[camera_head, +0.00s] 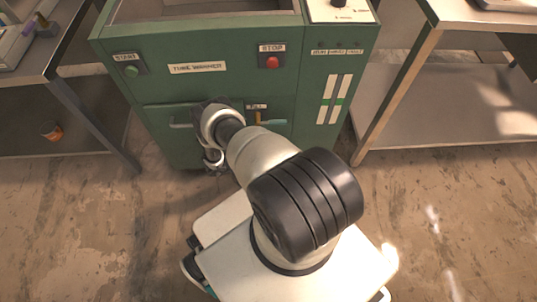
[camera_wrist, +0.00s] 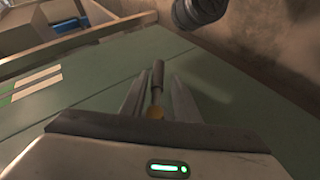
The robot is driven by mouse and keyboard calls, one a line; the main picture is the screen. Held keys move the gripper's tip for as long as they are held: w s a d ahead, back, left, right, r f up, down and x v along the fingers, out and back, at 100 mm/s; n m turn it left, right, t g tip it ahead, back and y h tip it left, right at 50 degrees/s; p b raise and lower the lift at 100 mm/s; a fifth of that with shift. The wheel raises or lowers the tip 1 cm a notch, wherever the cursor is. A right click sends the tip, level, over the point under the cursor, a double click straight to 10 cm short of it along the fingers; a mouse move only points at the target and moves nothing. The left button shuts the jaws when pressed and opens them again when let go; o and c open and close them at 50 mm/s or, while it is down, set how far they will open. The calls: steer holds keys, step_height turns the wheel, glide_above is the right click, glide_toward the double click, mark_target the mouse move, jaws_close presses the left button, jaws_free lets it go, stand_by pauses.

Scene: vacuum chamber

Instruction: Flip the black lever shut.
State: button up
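The lever shows in the wrist view with a dark handle (camera_wrist: 157,78) and a brass-coloured base (camera_wrist: 155,112), against the green panel of the machine. My gripper (camera_wrist: 158,88) is open, with one finger on each side of the lever; I cannot tell whether either finger touches it. In the head view the lever (camera_head: 270,122) shows small on the machine front, under a little label, with its dark handle pointing right. My wrist and arm cover part of the front beside it, and my fingertips are hidden there.
The green machine (camera_head: 200,90) carries a green START button (camera_head: 131,71), a red STOP button (camera_head: 272,62) and a front handle (camera_head: 181,125). Metal tables stand left (camera_head: 62,85) and right (camera_head: 433,60). An orange can (camera_head: 51,130) sits at left. The floor in front is open.

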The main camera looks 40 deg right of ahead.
steer(key=shift+d+r, duration=0.1)
steer(key=shift+a+r, duration=0.2)
steer(key=shift+a, duration=0.1)
steer(key=p+v, duration=0.2)
steer(key=v, duration=1.4)
steer(key=shift+w+a+r, duration=0.1)
steer(key=shift+a, duration=0.25)
